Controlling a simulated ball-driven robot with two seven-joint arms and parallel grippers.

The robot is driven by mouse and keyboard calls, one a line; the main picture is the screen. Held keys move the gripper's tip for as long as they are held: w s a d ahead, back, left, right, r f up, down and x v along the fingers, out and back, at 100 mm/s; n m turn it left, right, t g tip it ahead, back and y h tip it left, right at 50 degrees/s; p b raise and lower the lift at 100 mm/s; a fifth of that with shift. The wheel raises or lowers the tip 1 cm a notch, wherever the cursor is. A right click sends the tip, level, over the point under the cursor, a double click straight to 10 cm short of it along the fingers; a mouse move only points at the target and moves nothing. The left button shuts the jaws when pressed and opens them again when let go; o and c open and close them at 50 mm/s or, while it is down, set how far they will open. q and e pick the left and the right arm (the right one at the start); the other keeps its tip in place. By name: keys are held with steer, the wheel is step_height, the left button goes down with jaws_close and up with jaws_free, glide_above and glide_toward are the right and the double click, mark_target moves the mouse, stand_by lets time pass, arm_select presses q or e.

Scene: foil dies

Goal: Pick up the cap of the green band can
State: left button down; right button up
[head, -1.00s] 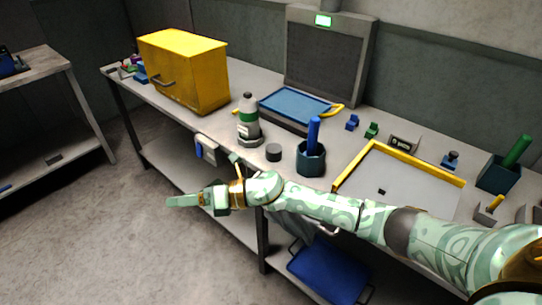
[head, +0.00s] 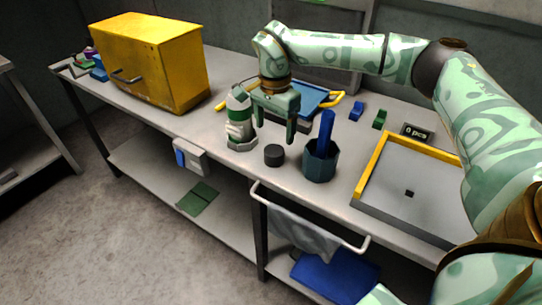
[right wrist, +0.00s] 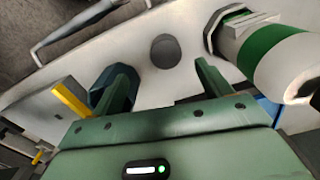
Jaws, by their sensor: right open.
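The green band can (head: 239,130), pale with a green band, stands upright in a grey hexagonal holder near the bench's front edge. It also shows at the upper right of the right wrist view (right wrist: 283,50). A short dark grey round piece that looks like the cap (head: 274,156) lies on the bench just right of the can. In the right wrist view, this round piece (right wrist: 165,51) appears between the fingers. My right gripper (head: 277,127) is open and empty, pointing down above and slightly behind the round piece. My left gripper is not in view.
A dark teal cup (head: 320,164) with a blue handle stands close right of the round piece. A blue tray (head: 312,97) lies behind the gripper. A yellow-edged grey tray (head: 400,207) is at right, and a yellow cabinet (head: 150,65) at left.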

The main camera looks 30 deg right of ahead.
mark_target(274, 150)
step_height(274, 150, down, 4)
steer(key=shift+w+r+b, duration=0.1)
steer(key=shift+b, duration=0.35)
steer(key=shift+f, duration=0.5)
steer(key=f+b, duration=0.2)
steer(key=f, duration=0.1)
steer(key=w+f+b, duration=0.1)
steer(key=f, duration=0.1)
steer(key=shift+d+f, duration=0.15)
steer(key=shift+d, duration=0.15)
steer(key=shift+s+r, duration=0.1)
steer(key=shift+r, duration=0.1)
steer(key=c, duration=1)
